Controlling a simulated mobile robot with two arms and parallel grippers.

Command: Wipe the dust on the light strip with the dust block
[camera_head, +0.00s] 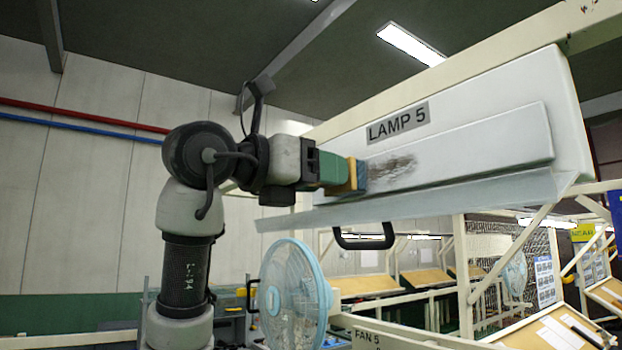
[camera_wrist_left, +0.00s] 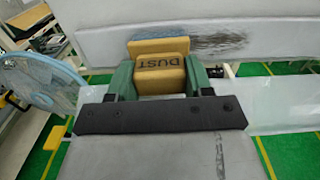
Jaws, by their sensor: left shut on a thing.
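The light strip (camera_head: 490,148) is a long pale panel under a "LAMP 5" label in the head view. A dark grey dust smear (camera_head: 393,170) lies on its face; the smear also shows at the top of the left wrist view (camera_wrist_left: 207,42). My left gripper (camera_head: 335,170) is shut on the dust block (camera_wrist_left: 161,74), a yellow block marked "DUST". In the head view the block's blue and yellow end (camera_head: 358,176) is at the smear's left edge, at or very close to the strip. Exact contact is hard to tell. My right gripper is not in view.
A light blue fan (camera_head: 290,290) stands below the strip, with a "FAN 5" label near it. A black handle (camera_head: 364,238) hangs under the strip's lower flange (camera_head: 420,200). Cream frames and sloped boards (camera_head: 428,278) stand behind.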

